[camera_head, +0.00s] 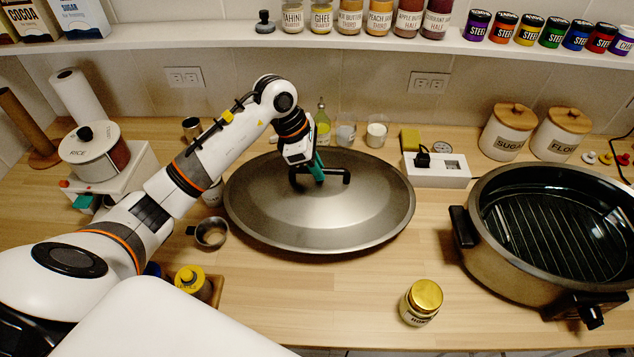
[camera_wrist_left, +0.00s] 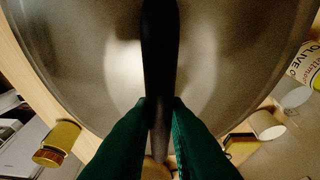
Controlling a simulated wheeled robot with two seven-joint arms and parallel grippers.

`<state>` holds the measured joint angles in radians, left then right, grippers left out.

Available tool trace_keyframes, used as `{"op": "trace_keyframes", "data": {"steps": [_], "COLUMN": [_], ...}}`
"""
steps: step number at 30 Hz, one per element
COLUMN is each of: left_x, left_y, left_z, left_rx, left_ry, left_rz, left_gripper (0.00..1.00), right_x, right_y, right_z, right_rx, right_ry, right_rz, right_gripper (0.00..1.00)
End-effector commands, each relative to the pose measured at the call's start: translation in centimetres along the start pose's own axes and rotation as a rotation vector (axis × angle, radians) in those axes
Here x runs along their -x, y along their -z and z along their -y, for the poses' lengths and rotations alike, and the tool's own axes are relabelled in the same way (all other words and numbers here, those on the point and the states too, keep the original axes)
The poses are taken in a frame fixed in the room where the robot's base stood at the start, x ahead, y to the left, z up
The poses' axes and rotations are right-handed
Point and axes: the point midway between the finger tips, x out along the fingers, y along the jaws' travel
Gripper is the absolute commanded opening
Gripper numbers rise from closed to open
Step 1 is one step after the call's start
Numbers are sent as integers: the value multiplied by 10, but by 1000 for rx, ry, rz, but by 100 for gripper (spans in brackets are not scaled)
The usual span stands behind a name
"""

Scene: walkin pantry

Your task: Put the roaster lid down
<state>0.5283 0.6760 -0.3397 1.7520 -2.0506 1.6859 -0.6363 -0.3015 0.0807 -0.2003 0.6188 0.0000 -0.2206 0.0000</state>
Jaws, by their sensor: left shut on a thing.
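The roaster lid (camera_head: 319,218) is a large oval of grey metal with a black bar handle (camera_head: 335,176). It is at the middle of the wooden counter; I cannot tell whether its rim touches the wood. My left gripper (camera_head: 318,174) is shut on the handle from above, and in the left wrist view its green fingers (camera_wrist_left: 158,110) close on both sides of the black handle (camera_wrist_left: 160,45). The open roaster (camera_head: 555,225), with a dark ribbed inside, stands at the right. My right gripper does not show.
A gold-lidded jar (camera_head: 421,301) stands in front, between lid and roaster. A metal cup (camera_head: 211,234) is close to the lid's left edge. A white box (camera_head: 437,171) and small glasses (camera_head: 377,131) stand behind it. The front middle counter is mostly clear.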

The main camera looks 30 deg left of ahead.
Motion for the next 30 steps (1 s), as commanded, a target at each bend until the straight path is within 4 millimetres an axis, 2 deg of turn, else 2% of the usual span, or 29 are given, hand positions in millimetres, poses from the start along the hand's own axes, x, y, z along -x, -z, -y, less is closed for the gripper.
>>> {"op": "trace_keyframes", "data": {"steps": [8,15,24,25,28,30], "left_x": [-17,-43,-46,-47,-47,-47], "left_y": [-6,-17,-19,-20,-20,-20], "left_z": [0,1,1,0,0,0], "left_rx": [1,1,-1,0,0,0], "left_ry": [1,2,5,1,1,1], "left_rz": [-3,-4,-3,0,0,0], "left_gripper": [0,0,0,17,34,36], "right_x": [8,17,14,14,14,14], "right_y": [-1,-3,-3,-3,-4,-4], "right_z": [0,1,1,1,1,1], "right_rx": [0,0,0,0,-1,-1], "right_ry": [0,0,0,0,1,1], "right_rz": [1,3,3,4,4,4], "right_gripper": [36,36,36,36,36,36]}}
